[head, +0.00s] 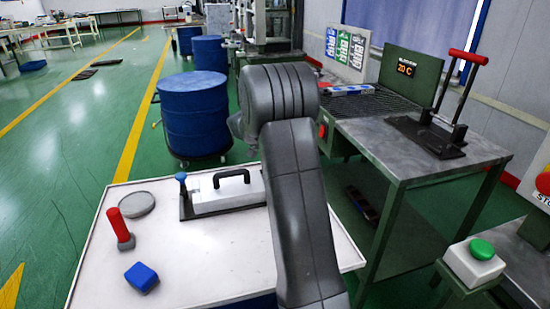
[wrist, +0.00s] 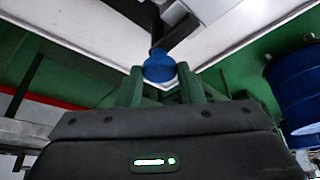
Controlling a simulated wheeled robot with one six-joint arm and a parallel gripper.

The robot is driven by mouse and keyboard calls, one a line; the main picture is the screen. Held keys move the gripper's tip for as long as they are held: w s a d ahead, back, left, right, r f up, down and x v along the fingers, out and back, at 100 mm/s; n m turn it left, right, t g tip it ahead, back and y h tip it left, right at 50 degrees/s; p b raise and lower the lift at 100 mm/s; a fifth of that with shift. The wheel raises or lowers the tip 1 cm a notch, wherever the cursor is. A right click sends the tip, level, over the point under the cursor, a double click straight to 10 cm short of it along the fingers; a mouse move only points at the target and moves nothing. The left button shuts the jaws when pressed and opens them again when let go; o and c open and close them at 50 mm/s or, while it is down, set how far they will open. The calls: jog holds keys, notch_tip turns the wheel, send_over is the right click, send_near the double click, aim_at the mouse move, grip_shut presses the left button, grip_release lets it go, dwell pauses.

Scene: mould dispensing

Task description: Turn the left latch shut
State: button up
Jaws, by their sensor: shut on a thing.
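A white mould (head: 228,198) with a black handle (head: 232,175) lies on the white table top in the head view. A black latch with a blue knob (head: 181,178) stands upright at its left end, with no gripper at it. My arm covers the mould's right end and hides my gripper in that view. In the wrist view, my gripper (wrist: 160,80) has its two green fingers shut on a blue knob (wrist: 160,66) on a dark latch arm. White surfaces meet in a corner behind it. How far that latch is turned cannot be told.
On the white table (head: 215,275) are a red-handled tool (head: 119,228), a blue block (head: 141,277) and a grey disc (head: 136,204). A green bench (head: 405,155) with a red-handled press (head: 450,110) stands at right. Blue drums (head: 195,115) stand behind.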

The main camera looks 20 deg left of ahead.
jog(key=shift+m, duration=0.3)
jog(key=o, duration=1)
jog(key=shift+c, duration=0.2)
jog(key=p+v, duration=0.1)
jog(key=v, duration=1.3)
jog(key=shift+a, duration=0.2)
jog(key=b+x, duration=0.1)
jog(key=x, duration=1.3)
jog(key=shift+d, duration=0.2)
